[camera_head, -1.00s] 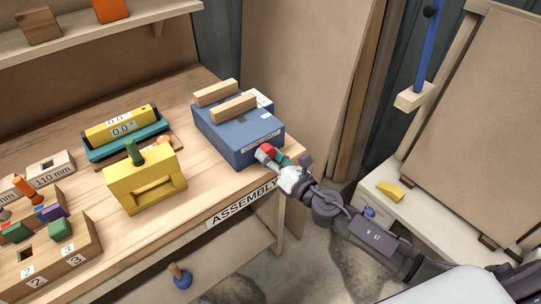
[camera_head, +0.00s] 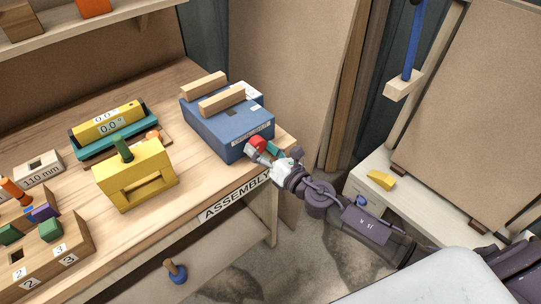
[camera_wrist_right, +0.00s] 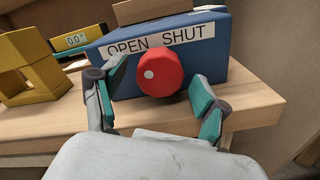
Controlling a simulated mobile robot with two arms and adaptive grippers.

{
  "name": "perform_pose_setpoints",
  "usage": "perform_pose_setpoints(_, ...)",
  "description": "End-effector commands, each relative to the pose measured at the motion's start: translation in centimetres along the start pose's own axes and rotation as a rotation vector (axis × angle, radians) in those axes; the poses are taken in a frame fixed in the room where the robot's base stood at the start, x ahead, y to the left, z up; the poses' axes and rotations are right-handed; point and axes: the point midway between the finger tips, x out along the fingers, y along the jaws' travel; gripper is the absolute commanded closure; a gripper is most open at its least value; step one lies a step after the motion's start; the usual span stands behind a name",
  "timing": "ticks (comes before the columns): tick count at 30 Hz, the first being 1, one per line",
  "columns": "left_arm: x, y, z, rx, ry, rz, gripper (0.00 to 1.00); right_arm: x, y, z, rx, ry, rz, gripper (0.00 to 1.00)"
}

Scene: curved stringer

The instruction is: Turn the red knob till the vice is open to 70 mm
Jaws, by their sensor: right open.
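The blue vice (camera_head: 232,128) sits at the right end of the workbench, with two wooden jaws (camera_head: 222,99) on top and a gap between them. The red knob (camera_wrist_right: 160,73) is on its front face, below a label reading "OPEN SHUT"; a white dot shows on the knob's left side. The knob also shows in the head view (camera_head: 257,143), partly behind my gripper. My right gripper (camera_wrist_right: 157,92) is open, with one teal-padded finger on each side of the knob; both look apart from it. My left gripper is not in view.
A yellow block frame (camera_head: 137,176) with a green peg stands left of the vice. Behind it is a teal and yellow gauge (camera_head: 112,128) reading 0.0. Wooden blocks with coloured pegs (camera_head: 45,250) fill the bench's left front. A white cabinet (camera_head: 415,205) stands at the right.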

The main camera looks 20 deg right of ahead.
Motion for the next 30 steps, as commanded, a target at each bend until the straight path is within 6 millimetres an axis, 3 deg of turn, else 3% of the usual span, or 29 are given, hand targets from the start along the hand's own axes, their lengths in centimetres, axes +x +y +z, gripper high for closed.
perform_pose_setpoints(12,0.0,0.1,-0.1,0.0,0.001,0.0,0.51,-7.6,0.0,-0.2,0.008,0.002,-0.003,0.26)
perform_pose_setpoints(18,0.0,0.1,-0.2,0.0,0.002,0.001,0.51,-10.4,0.0,-0.1,0.007,0.001,-0.004,0.26)
perform_pose_setpoints(30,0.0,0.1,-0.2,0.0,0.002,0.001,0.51,-11.7,0.0,-0.1,0.0,0.002,0.0,0.26)
